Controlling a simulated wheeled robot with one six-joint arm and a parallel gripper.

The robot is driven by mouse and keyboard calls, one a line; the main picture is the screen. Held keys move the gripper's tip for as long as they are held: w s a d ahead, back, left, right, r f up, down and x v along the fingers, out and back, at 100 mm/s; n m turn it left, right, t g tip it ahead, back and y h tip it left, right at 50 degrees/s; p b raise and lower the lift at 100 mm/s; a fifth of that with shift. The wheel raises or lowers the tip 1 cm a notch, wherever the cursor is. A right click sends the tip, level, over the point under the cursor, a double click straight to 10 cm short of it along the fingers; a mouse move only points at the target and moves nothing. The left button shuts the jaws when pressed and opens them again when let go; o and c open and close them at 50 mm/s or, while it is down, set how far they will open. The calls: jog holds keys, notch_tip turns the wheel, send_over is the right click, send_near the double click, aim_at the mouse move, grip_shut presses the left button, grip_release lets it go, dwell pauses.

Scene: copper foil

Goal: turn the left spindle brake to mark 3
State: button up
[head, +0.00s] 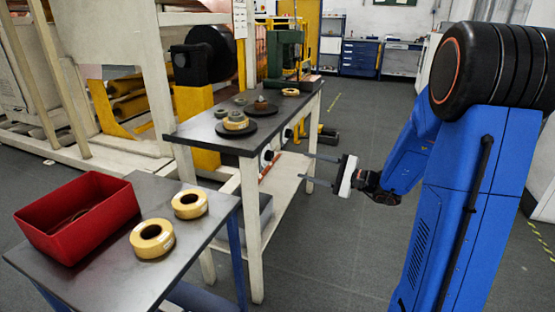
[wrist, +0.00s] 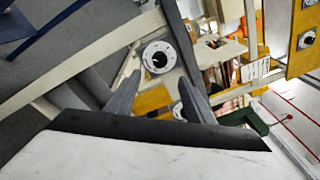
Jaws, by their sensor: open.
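Two spindle brake knobs sit on the front side of the dark-topped bench, the left brake (head: 267,156) and the right brake (head: 288,133). Each is a small dark knob with a pale ring. My gripper (head: 304,168) is open and empty, its fingers pointing left toward the bench side, apart from the left brake. In the wrist view my open fingers (wrist: 160,77) flank a pale round plate with a dark centre (wrist: 157,56). Mark numbers are too small to read.
The bench top (head: 190,131) carries spindle discs with rolls (head: 236,121) and a green press (head: 284,52). A nearer table holds a red bin (head: 80,215) and two tape rolls (head: 152,238). The floor (head: 340,240) below my gripper is clear.

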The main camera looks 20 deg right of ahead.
aim_at(272, 157)
jog(key=x, duration=1.2)
jog(key=shift+w+a, duration=0.15)
jog(key=shift+w, duration=0.05)
jog(key=c, duration=1)
